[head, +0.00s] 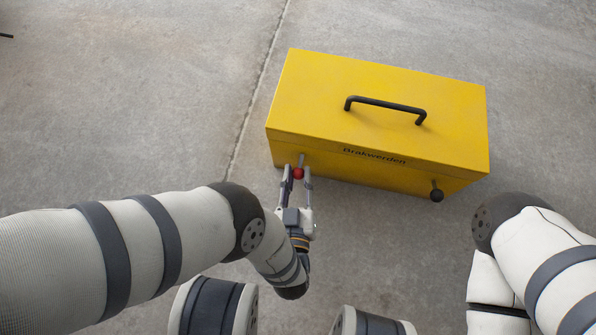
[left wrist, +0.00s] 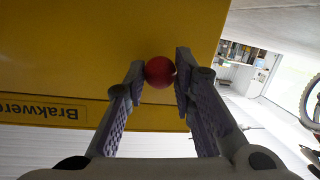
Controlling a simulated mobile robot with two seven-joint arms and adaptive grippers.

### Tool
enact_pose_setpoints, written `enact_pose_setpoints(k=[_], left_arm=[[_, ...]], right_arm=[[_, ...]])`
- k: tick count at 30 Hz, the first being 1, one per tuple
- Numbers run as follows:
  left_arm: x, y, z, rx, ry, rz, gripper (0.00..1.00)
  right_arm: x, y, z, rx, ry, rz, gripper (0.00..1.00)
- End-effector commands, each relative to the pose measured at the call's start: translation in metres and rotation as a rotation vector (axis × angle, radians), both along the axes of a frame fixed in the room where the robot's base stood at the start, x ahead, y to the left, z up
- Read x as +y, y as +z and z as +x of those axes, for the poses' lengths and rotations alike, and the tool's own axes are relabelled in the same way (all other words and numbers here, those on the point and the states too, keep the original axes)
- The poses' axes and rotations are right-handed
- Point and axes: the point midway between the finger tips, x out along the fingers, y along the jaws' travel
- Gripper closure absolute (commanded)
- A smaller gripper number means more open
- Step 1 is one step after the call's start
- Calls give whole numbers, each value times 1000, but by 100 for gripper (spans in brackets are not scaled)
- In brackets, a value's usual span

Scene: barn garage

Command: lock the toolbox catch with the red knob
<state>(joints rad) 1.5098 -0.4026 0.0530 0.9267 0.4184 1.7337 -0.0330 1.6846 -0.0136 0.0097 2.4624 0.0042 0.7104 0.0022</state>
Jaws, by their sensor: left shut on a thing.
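The yellow toolbox (head: 376,110) stands on the floor with its lid down and a black handle (head: 386,106) on top. The catch with the red knob (head: 298,173) is at the left end of its front face, its metal lever standing up from the knob. My left gripper (head: 298,176) is shut on the red knob, which also shows between the fingertips in the left wrist view (left wrist: 159,72). A second catch with a black knob (head: 437,195) is at the right end of the front. My right arm (head: 545,250) shows at the lower right; its gripper is out of view.
Bare concrete floor (head: 140,100) surrounds the toolbox, with a seam running along its left side. In the left wrist view, a bicycle wheel (left wrist: 312,102) and white shelving stand in the far background.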

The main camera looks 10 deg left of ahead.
Motion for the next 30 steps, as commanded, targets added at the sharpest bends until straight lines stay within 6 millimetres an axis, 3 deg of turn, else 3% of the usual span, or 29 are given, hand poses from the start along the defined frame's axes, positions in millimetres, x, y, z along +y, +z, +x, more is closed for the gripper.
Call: enact_pose_setpoints(k=[13, 14, 16, 25, 30], left_arm=[[0, 0, 2, -8, 0, 0, 100], [0, 0, 2, -8, 0, 0, 70], [0, 0, 2, -8, 0, 0, 56], [0, 1, 1, -7, 1, 0, 56], [0, 19, 3, -7, 0, 1, 56]], right_arm=[[0, -1, 0, 0, 0, 0, 100], [0, -1, 0, -1, 0, 0, 100], [0, -1, 0, -1, 0, 0, 100], [0, -1, 0, -1, 0, 0, 100], [0, -1, 0, -1, 0, 0, 100]])
